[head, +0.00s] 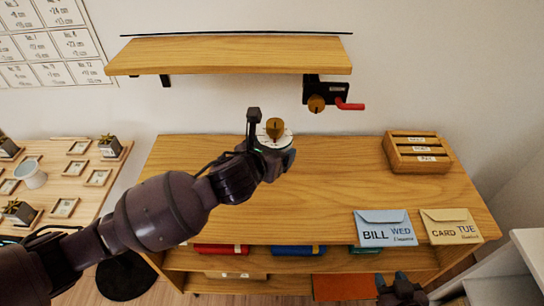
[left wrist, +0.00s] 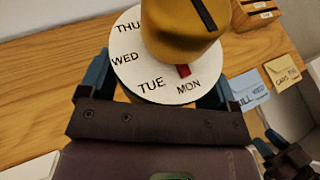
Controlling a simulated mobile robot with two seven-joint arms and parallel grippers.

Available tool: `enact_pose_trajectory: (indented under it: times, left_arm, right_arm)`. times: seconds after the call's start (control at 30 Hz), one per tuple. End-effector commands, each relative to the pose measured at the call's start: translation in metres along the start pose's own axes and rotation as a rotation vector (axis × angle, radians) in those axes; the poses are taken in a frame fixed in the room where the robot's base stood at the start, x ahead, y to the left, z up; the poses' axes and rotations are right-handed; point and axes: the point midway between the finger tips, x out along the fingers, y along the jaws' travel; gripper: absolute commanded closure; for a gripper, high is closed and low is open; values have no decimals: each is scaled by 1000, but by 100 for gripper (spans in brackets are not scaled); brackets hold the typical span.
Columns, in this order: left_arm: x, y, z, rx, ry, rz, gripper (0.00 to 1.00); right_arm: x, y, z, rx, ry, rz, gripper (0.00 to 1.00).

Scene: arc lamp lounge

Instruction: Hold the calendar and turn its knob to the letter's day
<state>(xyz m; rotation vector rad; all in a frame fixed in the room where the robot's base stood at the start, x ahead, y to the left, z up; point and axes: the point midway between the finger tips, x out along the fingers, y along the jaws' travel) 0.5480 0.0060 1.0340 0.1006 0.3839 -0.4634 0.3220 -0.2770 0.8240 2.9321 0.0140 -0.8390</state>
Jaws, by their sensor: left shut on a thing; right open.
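The calendar (head: 287,141) is a round white dial with a gold knob (head: 275,127) on top. My left gripper (head: 271,139) is shut on its sides above the wooden desk. In the left wrist view the dial (left wrist: 126,72) shows THU, WED, TUE and MON. The knob (left wrist: 178,35) has a dark bar on top, and a red pointer at its foot points to MON. A blue letter (head: 386,228) reads BILL WED and a cream letter (head: 451,227) reads CARD TUE; both lie at the desk's front right. My right gripper (head: 402,283) is open and empty, low before the desk.
A wooden letter rack (head: 417,152) with labelled slots stands at the desk's back right. A wall shelf (head: 230,55) hangs above, with a red-handled device (head: 330,95) below its right end. A side table (head: 60,185) with small frames and plants stands left.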

Motion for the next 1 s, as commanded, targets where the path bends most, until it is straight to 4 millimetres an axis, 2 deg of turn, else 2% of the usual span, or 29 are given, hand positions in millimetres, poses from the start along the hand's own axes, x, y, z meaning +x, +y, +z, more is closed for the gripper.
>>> enact_pose_trajectory:
  times: [0.37,0.67,1.0]
  left_arm:
    - [0,0,2,0,-2,0,53]
    - [4,0,-10,0,-1,0,54]
    - [11,0,-25,0,-2,0,54]
  right_arm:
    - [4,0,-4,-2,9,-2,57]
    - [8,-1,-4,-3,17,-3,57]
    - [8,-2,6,-1,6,-2,57]
